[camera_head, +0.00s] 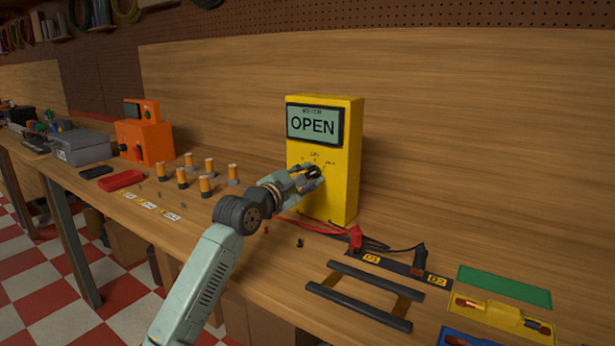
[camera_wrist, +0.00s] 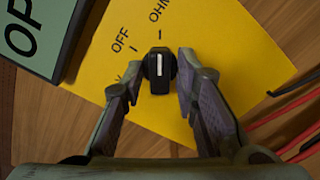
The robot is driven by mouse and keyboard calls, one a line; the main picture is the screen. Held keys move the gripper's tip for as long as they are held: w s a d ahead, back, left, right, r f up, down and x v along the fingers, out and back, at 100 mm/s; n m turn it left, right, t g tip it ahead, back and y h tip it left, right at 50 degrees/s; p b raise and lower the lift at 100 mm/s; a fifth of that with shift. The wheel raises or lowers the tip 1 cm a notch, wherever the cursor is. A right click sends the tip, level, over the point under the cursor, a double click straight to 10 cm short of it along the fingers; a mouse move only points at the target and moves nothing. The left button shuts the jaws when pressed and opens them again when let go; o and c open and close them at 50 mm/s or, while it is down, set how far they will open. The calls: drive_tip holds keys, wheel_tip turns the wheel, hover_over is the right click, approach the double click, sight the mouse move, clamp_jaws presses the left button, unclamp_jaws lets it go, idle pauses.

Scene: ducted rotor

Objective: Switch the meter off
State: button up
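The yellow meter (camera_head: 344,185) stands upright on the bench, and its display (camera_head: 313,124) reads OPEN. Its black dial knob (camera_wrist: 159,86) shows in the wrist view, with its white mark in line with the tick below the OHM label (camera_wrist: 158,10). The OFF label (camera_wrist: 121,40) is to the left of that tick. My gripper (camera_head: 311,174) is at the meter's front face. In the wrist view the fingers of my gripper (camera_wrist: 161,74) are on either side of the knob, close against it. In the head view my fingers partly hide the knob.
Red and black probe leads (camera_head: 354,237) lie at the meter's foot on the right. A dark rail frame (camera_head: 364,290) and a green mat (camera_head: 504,286) are further right.

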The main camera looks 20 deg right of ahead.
clamp_jaws()
drive_tip(key=shift+n, duration=0.4)
drive_tip(key=n, duration=0.4)
drive_tip(key=shift+n, duration=0.4)
drive_tip(key=shift+n+p, duration=0.45)
drive_tip(key=shift+n, duration=2.15)
drive_tip(key=shift+o, duration=1.5)
unclamp_jaws()
drive_tip(key=shift+a, duration=0.1)
